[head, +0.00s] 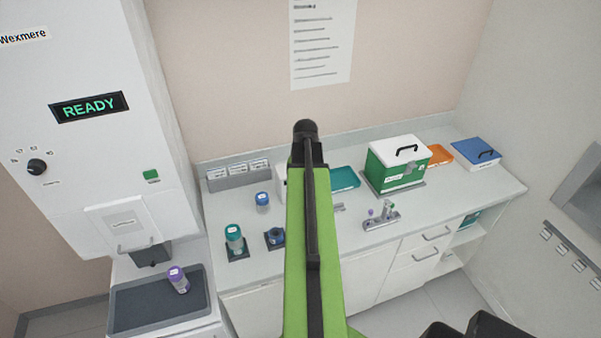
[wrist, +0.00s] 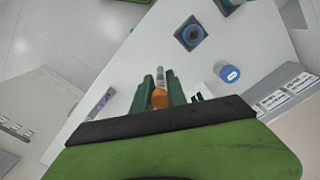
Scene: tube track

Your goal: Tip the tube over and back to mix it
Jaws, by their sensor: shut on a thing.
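In the wrist view a slim tube (wrist: 159,92) sits between the two green fingers of my gripper (wrist: 160,88). Its near part is orange and its far end is pale grey-blue. My gripper is shut on it, and the tube appears clear of the white counter. Its exact tilt cannot be told. In the head view my green arm covers the middle, and neither the tube nor the fingers can be made out.
A grey rack (head: 381,220) with a purple-topped item stands on the counter. A blue-capped jar (head: 262,202), a teal-capped jar (head: 234,238) and a dark blue holder (head: 275,237) are left of my arm. A green box (head: 398,172) stands behind right. The machine display (head: 89,107) reads READY.

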